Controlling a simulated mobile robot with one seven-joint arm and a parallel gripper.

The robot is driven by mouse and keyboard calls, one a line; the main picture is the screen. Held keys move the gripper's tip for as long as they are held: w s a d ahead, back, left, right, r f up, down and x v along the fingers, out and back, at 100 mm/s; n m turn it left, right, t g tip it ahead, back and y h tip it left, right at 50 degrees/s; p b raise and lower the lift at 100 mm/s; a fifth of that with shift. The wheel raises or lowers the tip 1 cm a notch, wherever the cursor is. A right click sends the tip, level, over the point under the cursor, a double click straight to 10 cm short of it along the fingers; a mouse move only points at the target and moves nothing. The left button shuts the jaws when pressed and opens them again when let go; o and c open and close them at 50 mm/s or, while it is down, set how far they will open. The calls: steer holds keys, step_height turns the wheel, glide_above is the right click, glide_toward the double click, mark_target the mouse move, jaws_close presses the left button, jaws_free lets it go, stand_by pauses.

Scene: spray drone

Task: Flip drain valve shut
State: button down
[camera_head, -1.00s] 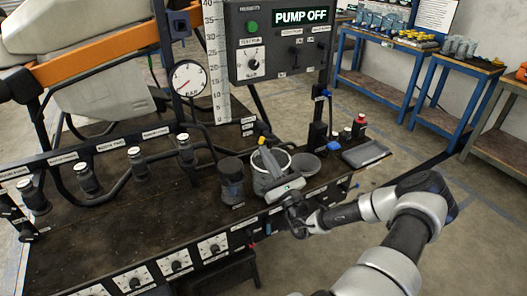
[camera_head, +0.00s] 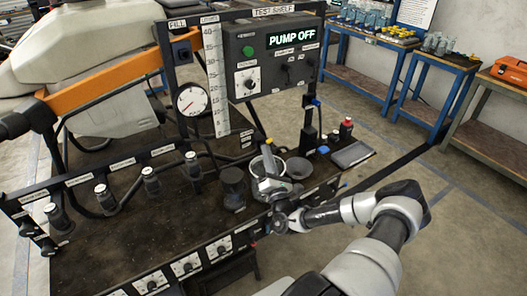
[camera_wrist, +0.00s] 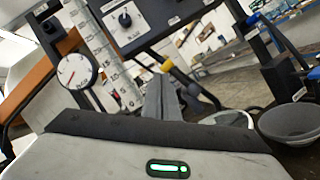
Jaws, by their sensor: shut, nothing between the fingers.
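My gripper (camera_head: 266,160) is shut and empty, pointing away from me over the front right of the dark bench (camera_head: 120,245). Its closed fingers also show in the wrist view (camera_wrist: 160,98). A yellow-tipped lever (camera_head: 268,141) stands just beyond the fingertips. In the wrist view the yellow lever (camera_wrist: 167,65) appears right above the fingertips, with a dark stem running down to the right. I cannot read a label naming it as the drain valve, and its base is partly hidden by the fingers. I cannot tell whether the fingers touch it.
A light-rimmed cup (camera_head: 256,166) stands behind my gripper, a dark grey bowl (camera_head: 299,168) to its right and a dark cylinder (camera_head: 232,188) to its left. The control box (camera_head: 275,60) reads PUMP OFF. A dial gauge (camera_head: 192,99) hangs left of the scale.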

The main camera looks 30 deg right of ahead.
steer(key=shift+w+d+r+p, duration=0.1)
steer(key=shift+d+r+p, duration=0.3)
steer(key=shift+r+p, duration=0.2)
steer(key=shift+d+r, duration=0.1)
stand_by(0.5)
